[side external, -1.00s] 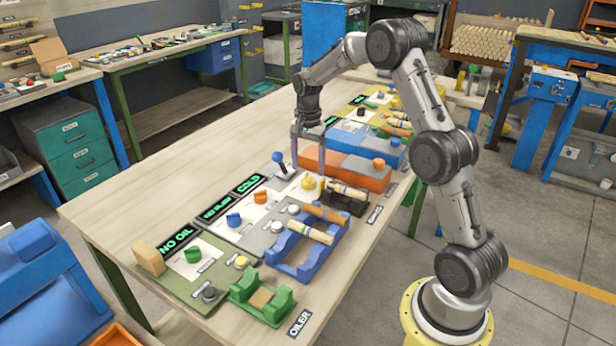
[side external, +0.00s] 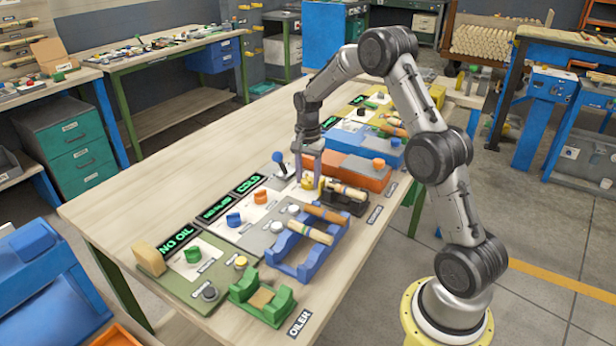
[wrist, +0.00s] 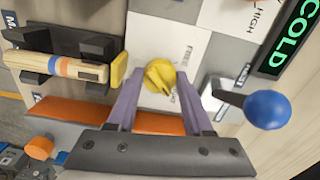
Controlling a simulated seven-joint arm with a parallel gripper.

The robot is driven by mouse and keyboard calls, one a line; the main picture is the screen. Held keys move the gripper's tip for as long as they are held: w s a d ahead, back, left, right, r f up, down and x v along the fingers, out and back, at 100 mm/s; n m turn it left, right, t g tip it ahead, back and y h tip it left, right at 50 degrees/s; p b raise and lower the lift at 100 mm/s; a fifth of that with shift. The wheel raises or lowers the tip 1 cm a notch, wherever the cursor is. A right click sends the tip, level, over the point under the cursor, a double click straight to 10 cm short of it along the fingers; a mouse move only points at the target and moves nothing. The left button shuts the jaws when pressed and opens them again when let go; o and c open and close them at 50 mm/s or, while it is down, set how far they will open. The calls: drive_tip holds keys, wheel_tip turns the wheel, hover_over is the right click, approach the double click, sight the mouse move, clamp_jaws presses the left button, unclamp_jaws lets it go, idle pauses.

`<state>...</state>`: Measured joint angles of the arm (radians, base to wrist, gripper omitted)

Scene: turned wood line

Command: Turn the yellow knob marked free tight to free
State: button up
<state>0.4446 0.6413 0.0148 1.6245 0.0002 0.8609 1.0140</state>
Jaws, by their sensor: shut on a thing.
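The yellow knob (wrist: 160,78) sits on a white plate (wrist: 167,38) in the wrist view. My gripper (wrist: 158,84) reaches down over it, with one purple-grey finger on each side, shut on the knob. The knob's ridge looks slanted between the fingers. In the side view my gripper (side external: 309,178) is low over the panel and mostly covers the yellow knob (side external: 308,183).
A blue ball-topped lever (wrist: 267,109) stands close on the right in the wrist view. A striped wooden piece (wrist: 60,67) lies in a black holder (wrist: 90,46) on the left, with a yellow part at its end. An orange block (side external: 374,179) stands behind the gripper.

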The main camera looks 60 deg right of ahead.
clamp_jaws()
drive_tip(key=shift+n, duration=0.4)
drive_tip(key=n, duration=0.3)
drive_tip(key=shift+n, duration=0.3)
drive_tip(key=n, duration=0.3)
drive_tip(key=shift+n, duration=0.3)
drive_tip(key=n, duration=0.5)
drive_tip(key=shift+d+n, duration=0.1)
drive_tip(key=shift+n, duration=2.4)
drive_tip(key=shift+r, duration=0.1)
